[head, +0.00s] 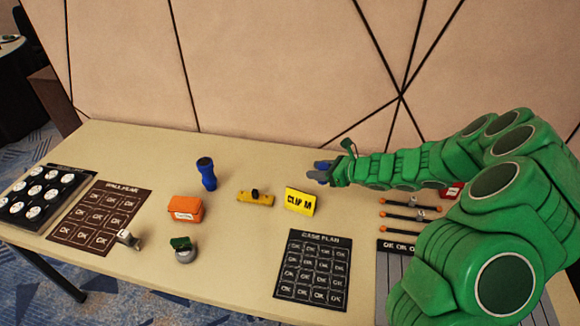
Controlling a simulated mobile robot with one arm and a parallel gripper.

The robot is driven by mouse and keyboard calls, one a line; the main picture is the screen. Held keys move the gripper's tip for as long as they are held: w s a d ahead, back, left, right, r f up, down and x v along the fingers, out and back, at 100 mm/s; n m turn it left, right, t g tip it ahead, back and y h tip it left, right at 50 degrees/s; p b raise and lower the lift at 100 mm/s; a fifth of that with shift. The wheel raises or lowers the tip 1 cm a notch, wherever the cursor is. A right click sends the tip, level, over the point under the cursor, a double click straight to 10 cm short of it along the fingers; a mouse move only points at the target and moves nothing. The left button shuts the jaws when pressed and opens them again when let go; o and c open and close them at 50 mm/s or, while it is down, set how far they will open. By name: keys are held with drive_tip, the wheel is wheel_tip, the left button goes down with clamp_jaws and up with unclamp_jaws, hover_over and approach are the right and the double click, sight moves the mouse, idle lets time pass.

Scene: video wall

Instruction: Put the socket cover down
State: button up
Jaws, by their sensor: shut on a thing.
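My gripper (321,172) is at the end of my green arm, over the back middle of the table, to the right of the blue torch-like object. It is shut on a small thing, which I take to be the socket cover. Blue and grey show at the fingertips, too small to tell cover from fingers. I cannot tell how far the held thing is from the tabletop (265,170).
A yellow "CLIP M" sign (300,201), yellow tool (255,198), blue torch-like object (206,174) and orange box (185,209) stand left of my gripper. A dark case plan mat (313,270) lies in front. Orange-tipped bars (412,204) lie at right. The wall is close behind.

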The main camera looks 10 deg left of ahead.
drive_tip(key=w+a+r+t, duration=0.1)
drive_tip(key=w+a, duration=0.4)
drive_tip(key=a, duration=0.4)
drive_tip(key=shift+m, duration=0.5)
drive_tip(key=w+a+f, duration=0.1)
drive_tip(key=w+f, duration=0.1)
drive_tip(key=w, duration=0.2)
drive_tip(key=w+a+f, duration=0.2)
drive_tip(key=w+f, duration=0.1)
drive_tip(key=w, duration=0.1)
drive_tip(key=w+a+f, duration=0.2)
drive_tip(key=w+f, duration=0.1)
drive_tip(key=w, duration=0.1)
drive_tip(key=shift+w+a+f, duration=0.2)
drive_tip(key=shift+w+f, duration=0.45)
drive_tip(key=shift+f, duration=1.8)
drive_tip(key=shift+f, duration=0.1)
drive_tip(key=o, duration=1)
